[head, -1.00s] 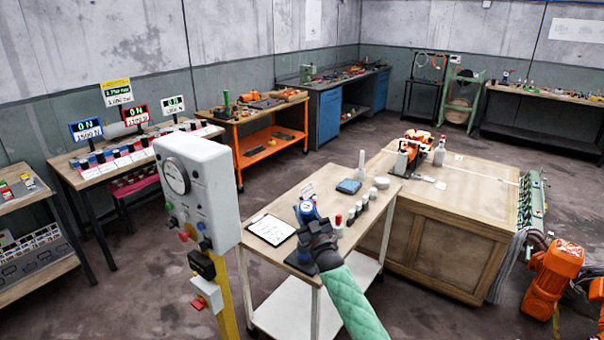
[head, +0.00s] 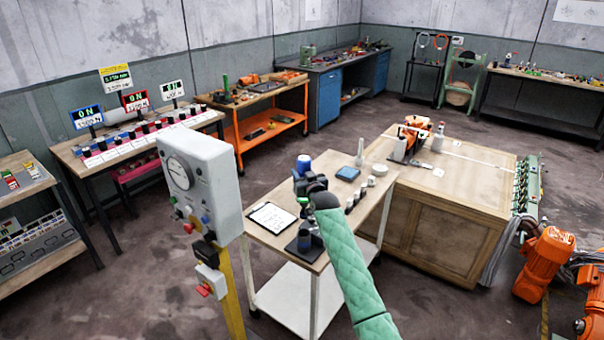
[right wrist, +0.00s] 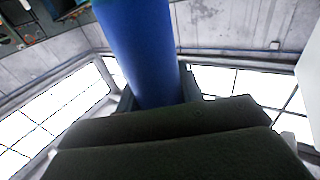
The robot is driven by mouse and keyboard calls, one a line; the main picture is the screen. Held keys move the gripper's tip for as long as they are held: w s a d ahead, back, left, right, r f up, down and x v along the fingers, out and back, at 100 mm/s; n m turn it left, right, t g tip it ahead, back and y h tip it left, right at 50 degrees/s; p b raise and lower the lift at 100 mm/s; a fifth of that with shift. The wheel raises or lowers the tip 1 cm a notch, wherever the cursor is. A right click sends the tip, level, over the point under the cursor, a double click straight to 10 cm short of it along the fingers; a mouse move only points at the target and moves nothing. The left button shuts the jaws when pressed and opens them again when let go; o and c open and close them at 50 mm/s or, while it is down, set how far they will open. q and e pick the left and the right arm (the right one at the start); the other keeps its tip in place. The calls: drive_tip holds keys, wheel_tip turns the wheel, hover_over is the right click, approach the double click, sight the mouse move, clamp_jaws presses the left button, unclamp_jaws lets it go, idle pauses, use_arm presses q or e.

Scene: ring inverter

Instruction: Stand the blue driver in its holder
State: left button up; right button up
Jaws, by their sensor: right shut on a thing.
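My right gripper (head: 309,184) is shut on the blue driver and holds it above the small cart, as its arm reaches in from the lower right in the head view. The thick blue body of the driver (head: 304,163) sticks up above the fingers. In the right wrist view the blue driver (right wrist: 140,50) fills the upper middle, between the dark fingers. Its lower part is hidden by the gripper. A dark block (head: 305,241), which looks like the holder, stands on the cart's near end, below the gripper and apart from it. My left gripper is not in view.
A grey control box (head: 200,185) on a yellow post stands at the cart's left. A wooden crate bench (head: 430,210) stands right.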

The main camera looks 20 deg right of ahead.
drive_tip(key=shift+r, duration=0.3)
